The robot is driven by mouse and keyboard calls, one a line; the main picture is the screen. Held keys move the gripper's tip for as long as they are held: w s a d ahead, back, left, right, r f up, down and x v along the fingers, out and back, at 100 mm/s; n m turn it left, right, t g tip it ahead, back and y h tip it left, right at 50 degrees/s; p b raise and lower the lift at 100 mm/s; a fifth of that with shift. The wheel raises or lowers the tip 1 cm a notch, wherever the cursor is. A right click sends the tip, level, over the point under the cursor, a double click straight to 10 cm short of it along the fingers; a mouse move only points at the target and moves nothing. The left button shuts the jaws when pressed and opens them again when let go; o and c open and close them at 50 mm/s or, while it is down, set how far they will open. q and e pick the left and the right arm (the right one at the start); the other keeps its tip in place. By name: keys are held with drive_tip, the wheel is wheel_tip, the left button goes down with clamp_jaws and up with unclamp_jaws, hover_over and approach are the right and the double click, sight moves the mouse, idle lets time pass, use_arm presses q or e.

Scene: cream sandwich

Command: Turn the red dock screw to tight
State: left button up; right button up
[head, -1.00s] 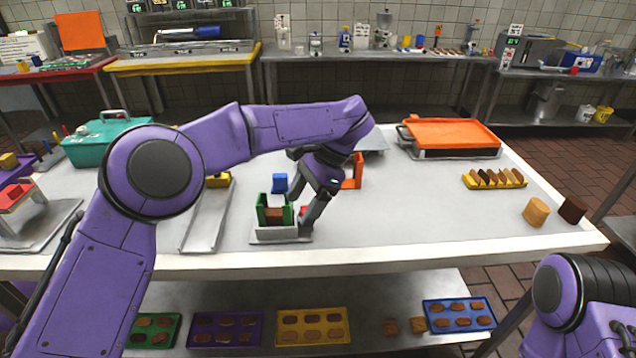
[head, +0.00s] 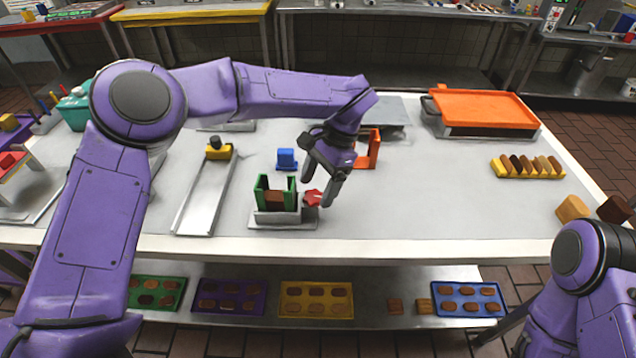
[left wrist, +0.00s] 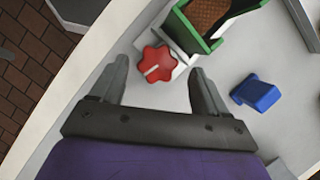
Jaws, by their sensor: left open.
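The red dock screw (head: 312,197) is a lobed knob on the right side of the green dock (head: 262,188). The dock stands on a pale base and holds a brown piece between green walls. In the left wrist view the screw (left wrist: 157,64) has a pale line on its face and shows just beyond and between the fingertips. My left gripper (head: 318,192) is open and empty, its fingers apart to either side of the screw, pointing at it. I cannot tell whether a finger touches it. My right gripper is not in view; only part of the arm shows at the lower right.
A blue block (head: 287,159) stands behind the dock, and an orange bracket (head: 372,150) stands behind my gripper. A metal chute (head: 204,200) lies to the left. An orange-lidded box (head: 485,110) is at the back right.

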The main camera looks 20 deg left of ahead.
use_arm(q)
drive_tip(key=shift+f, duration=0.3)
drive_tip(key=shift+s+r, duration=0.1)
drive_tip(key=shift+s, duration=0.25)
drive_tip(key=shift+w, duration=0.15)
drive_tip(key=c, duration=1)
drive_tip(key=shift+c, duration=0.2)
